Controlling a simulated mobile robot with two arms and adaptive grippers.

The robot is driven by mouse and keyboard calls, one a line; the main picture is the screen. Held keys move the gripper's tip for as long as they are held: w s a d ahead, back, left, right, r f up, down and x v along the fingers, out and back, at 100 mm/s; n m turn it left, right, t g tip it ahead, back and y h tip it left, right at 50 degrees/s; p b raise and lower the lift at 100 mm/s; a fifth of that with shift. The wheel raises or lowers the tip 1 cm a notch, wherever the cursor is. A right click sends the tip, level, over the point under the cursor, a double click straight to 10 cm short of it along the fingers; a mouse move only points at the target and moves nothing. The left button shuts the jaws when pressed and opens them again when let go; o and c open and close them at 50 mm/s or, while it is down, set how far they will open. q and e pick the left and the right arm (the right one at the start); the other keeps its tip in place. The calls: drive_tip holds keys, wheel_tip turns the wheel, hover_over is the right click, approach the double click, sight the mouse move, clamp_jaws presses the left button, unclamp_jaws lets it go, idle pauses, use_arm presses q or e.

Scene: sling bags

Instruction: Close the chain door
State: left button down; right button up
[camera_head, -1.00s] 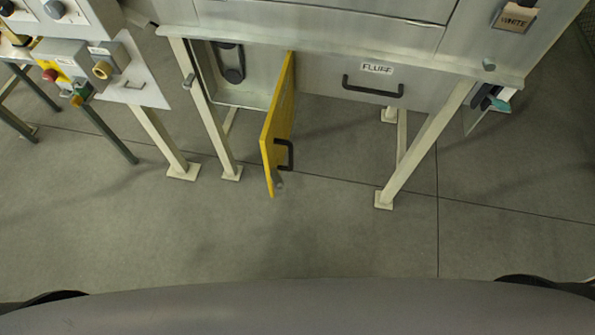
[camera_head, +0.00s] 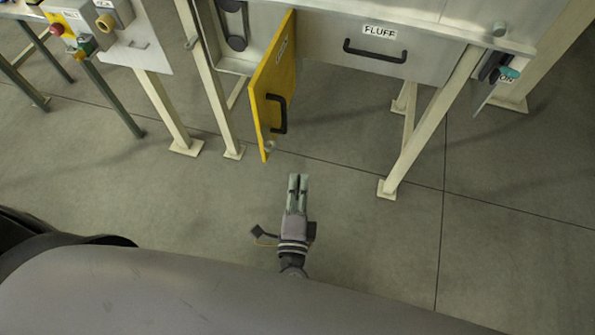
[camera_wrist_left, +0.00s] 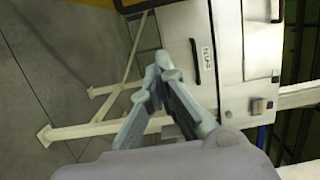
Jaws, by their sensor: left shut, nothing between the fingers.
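The yellow chain door (camera_head: 271,80) stands swung open from the machine's underside, at the upper middle of the head view. It has a black handle (camera_head: 280,113) on its right face. The compartment with a dark chain cover (camera_head: 233,25) shows open to the left of the door. My left gripper (camera_head: 298,178) is shut and empty, below and right of the door's lower edge and apart from it. My right gripper is out of view.
A metal drawer labelled FLUFF (camera_head: 379,40) with a black handle is right of the door. Cream machine legs (camera_head: 430,130) stand on both sides. A control box (camera_head: 82,25) with buttons is at upper left. The grey floor (camera_head: 350,240) in front is clear.

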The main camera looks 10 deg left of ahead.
use_arm(q)
drive_tip(key=w+a+p, duration=0.4)
drive_tip(key=w+a, duration=0.1)
drive_tip(key=w, duration=0.2)
drive_tip(key=shift+w, duration=0.15)
drive_tip(key=shift+a+f, duration=0.1)
idle(0.3)
